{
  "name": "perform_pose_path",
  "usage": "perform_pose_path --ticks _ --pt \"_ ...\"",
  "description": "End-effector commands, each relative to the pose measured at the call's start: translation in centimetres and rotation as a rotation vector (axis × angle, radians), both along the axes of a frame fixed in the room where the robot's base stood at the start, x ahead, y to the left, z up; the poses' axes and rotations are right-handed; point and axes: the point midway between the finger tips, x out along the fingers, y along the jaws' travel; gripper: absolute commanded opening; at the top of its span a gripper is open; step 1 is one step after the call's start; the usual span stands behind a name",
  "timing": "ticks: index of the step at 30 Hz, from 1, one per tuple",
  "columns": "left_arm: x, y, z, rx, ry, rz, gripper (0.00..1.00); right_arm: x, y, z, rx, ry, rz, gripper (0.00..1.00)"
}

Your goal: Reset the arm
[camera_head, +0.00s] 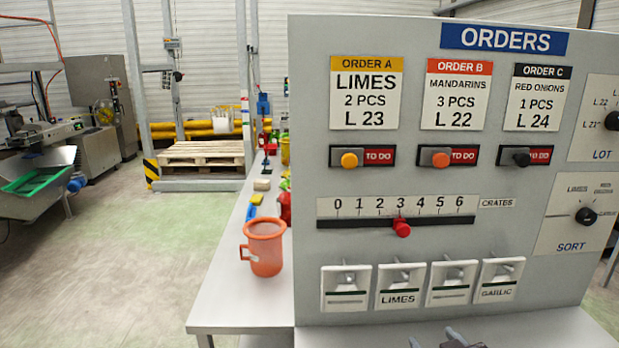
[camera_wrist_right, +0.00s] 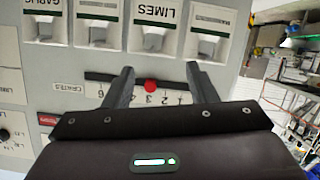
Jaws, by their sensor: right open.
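My right gripper (camera_head: 447,339) shows only in part at the bottom edge of the head view, low in front of the grey ORDERS panel (camera_head: 305,200). In the right wrist view its two fingers (camera_wrist_right: 160,82) are spread apart with nothing between them. That view shows the panel upside down, with the red slider knob (camera_wrist_right: 151,86) behind the gap between the fingers. In the head view the slider knob (camera_head: 401,228) stands at 3 on the crates scale. I cannot tell whether the fingers touch the panel. My left gripper is in neither view.
The panel carries order cards, TO DO buttons (camera_head: 349,160), switches (camera_head: 397,285) and a SORT dial (camera_head: 586,215). An orange mug (camera_head: 265,248) stands on the white table (camera_head: 225,300) to the left. A pallet (camera_head: 203,153) lies far back. The floor at left is open.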

Motion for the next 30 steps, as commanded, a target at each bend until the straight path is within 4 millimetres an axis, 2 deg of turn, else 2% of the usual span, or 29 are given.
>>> perform_pose_path --ticks 3,8,12,18,22,24,30 --pt "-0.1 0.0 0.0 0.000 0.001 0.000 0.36 -1.9 0.4 -3.2 0.012 0.141 -0.006 0.52" --pt "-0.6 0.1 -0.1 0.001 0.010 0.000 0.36 -5.3 1.0 -7.3 0.026 0.344 -0.018 0.52" --pt "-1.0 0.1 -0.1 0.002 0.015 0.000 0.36 -9.0 1.5 -10.6 0.035 0.534 -0.027 0.52" --pt "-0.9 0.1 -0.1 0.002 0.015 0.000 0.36 -14.9 2.1 -14.1 0.040 0.800 -0.041 0.52" --pt "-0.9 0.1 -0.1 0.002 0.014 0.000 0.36 -18.9 2.5 -15.6 0.040 0.964 -0.050 0.52" --pt "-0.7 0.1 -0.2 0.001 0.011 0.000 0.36 -17.9 2.5 -18.0 0.038 0.963 -0.051 0.52" --pt "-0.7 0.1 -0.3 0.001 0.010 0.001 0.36 -16.8 2.7 -24.4 0.035 0.981 -0.049 0.52"
